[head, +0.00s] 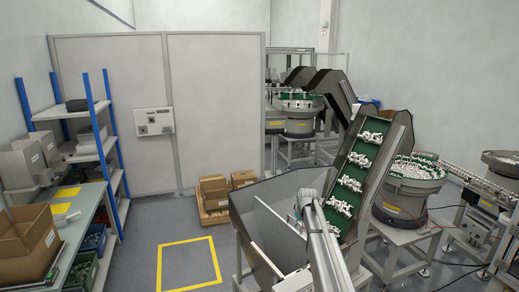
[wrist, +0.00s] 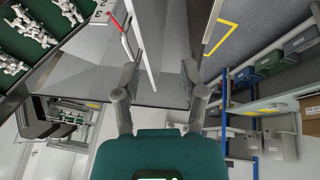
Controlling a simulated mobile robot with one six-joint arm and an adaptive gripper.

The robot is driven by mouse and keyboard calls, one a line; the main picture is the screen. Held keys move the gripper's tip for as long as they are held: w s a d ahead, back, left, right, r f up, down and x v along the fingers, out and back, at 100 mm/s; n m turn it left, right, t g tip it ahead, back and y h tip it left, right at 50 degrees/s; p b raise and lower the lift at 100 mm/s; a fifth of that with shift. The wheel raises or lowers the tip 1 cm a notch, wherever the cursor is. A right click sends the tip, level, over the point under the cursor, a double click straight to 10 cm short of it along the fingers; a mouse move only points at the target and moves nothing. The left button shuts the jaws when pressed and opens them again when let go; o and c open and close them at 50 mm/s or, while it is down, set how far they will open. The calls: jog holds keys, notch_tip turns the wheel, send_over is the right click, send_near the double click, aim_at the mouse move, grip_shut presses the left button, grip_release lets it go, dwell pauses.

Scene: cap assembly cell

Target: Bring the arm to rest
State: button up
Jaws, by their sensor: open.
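My gripper (wrist: 160,82) shows in the wrist view with its two grey fingers spread apart and nothing held between them. Behind the fingers lie the grey sheet-metal walls of the hopper (wrist: 160,97). I cannot tell how far the fingertips are from that metal. In the head view my light grey arm reaches up from the bottom edge across the hopper (head: 267,238). The gripper itself is hard to make out there.
An inclined green conveyor (head: 351,187) with white parts rises right of the hopper. A bowl feeder (head: 405,205) stands further right. Left are a blue-posted shelf (head: 107,143) and a bench with an open cardboard box (head: 28,245). The yellow floor square (head: 160,265) is empty.

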jog(key=s+f+m+g+b, duration=0.1)
jog(key=s+f+b, duration=0.4)
jog(key=s, duration=0.9)
jog(key=s+f+m+g+b, duration=0.2)
jog(key=s+f+b, duration=0.4)
jog(key=s, duration=0.9)
jog(key=s+f+m+g+b, duration=0.1)
jog(key=s+f+m+b, duration=0.2)
jog(key=s, duration=1.1)
notch_tip(320, 180, down, 5)
jog(key=b, duration=0.3)
jog(key=shift+s+a+f+m+g+h, duration=0.2)
jog(key=shift+s+m+g+h, duration=0.1)
jog(key=shift+g, duration=0.1)
jog(key=shift+o, duration=0.2)
jog(key=shift+s, duration=0.15)
